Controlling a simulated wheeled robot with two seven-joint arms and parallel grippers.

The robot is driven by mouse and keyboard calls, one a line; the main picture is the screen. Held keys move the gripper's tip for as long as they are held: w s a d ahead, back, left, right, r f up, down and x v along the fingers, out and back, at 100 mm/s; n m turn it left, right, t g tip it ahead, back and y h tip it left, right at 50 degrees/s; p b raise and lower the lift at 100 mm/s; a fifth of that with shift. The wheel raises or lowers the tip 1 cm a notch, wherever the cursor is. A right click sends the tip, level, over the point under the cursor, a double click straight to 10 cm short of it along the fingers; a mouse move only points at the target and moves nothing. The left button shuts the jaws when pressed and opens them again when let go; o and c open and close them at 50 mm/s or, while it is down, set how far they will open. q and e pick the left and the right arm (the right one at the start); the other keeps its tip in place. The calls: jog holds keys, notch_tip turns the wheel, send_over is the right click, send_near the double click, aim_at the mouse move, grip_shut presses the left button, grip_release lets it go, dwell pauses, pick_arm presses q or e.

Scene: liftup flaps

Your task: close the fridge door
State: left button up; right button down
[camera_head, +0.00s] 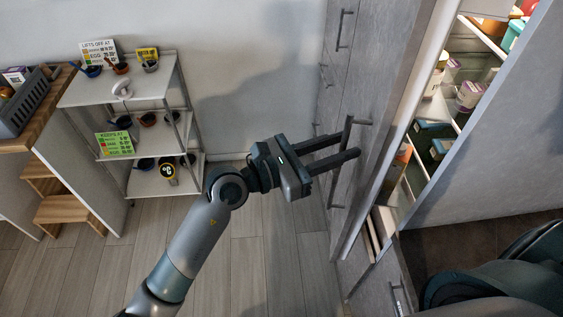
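The fridge (412,125) stands on the right, with its lit, stocked shelves exposed. A large grey panel (500,145), apparently its door, stands open at the right of the shelves. My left gripper (349,146) points right, in front of a grey cabinet front beside the fridge. Its two fingers are apart with nothing seen between them. A bar handle (349,132) on that front shows right by the fingertips; I cannot tell if they touch it. My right gripper is not in view.
A white shelf rack (125,92) with bowls and signs stands at the left, beside a wooden step unit (68,211). A lower drawer or panel (378,280) is near the bottom right. Wooden floor (240,270) is clear between rack and cabinets.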

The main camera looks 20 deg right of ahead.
pick_arm(q)
jog(key=s+a+b, duration=0.1)
jog(key=a+b, duration=0.1)
jog(key=a, duration=1.5)
jog(key=shift+a, duration=0.1)
